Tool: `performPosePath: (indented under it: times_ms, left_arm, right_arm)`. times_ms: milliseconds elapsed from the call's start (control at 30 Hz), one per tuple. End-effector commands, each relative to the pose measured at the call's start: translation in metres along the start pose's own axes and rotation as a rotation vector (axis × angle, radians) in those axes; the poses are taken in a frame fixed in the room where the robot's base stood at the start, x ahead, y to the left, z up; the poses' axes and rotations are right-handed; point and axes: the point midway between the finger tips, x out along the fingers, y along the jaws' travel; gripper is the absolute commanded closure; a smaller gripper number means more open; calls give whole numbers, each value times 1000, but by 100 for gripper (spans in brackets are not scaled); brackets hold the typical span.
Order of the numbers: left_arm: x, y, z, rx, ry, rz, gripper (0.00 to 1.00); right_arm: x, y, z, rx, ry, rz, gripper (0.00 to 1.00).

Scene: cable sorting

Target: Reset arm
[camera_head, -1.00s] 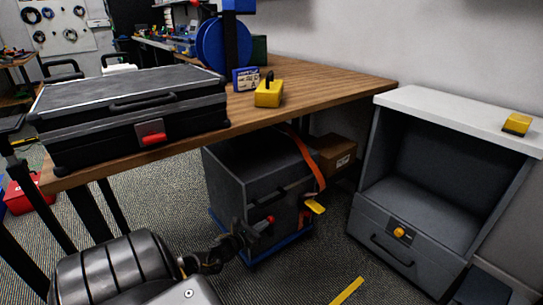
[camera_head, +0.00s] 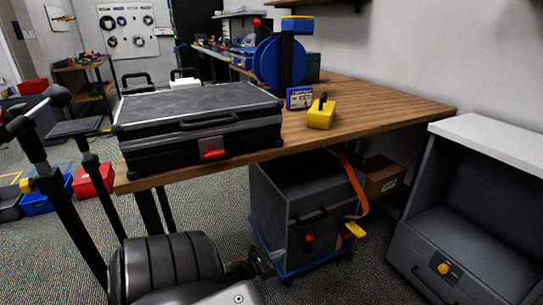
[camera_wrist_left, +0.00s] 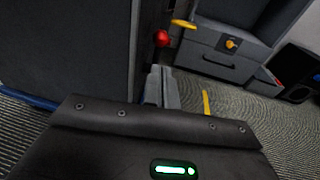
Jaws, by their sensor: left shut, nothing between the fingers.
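My left arm comes in from the bottom left of the head view. Its gripper (camera_head: 264,268) is small, dark and partly hidden there, low in front of the dark grey box under the table. In the left wrist view the two grey fingers (camera_wrist_left: 163,86) are together with nothing between them. They point toward the side of the dark box, near its red knob (camera_wrist_left: 162,38); I cannot tell the exact gap. My right gripper is in neither view.
The dark box (camera_head: 283,192) stands on a blue base under the wooden table (camera_head: 385,108). A black case (camera_head: 200,108) and a yellow block (camera_head: 321,115) are on the table. A grey drawer cabinet (camera_head: 425,245) stands at right. Carpet is free between box and cabinet.

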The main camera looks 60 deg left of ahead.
Motion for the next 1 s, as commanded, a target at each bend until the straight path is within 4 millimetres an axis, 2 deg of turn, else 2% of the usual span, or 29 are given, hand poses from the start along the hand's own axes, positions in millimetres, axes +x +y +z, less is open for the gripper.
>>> performPosePath:
  times_ms: [100, 233, 767, 867, 967, 1000]
  left_arm:
    - [-17, 0, 0, -1, 2, 1, 100]
    - [-27, 1, 0, -1, 0, 2, 100]
    - [-30, 2, -1, -6, 0, 4, 100]
    - [-31, 2, -2, -73, 1, 7, 100]
    - [-30, 2, -6, -260, 22, 14, 100]
    - [-27, -7, -7, -383, 33, 4, 100]
  right_arm:
    - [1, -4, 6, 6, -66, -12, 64]
    - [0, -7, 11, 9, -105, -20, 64]
    - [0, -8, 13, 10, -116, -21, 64]
    - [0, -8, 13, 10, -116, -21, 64]
    - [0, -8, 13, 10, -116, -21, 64]
    - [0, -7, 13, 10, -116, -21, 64]
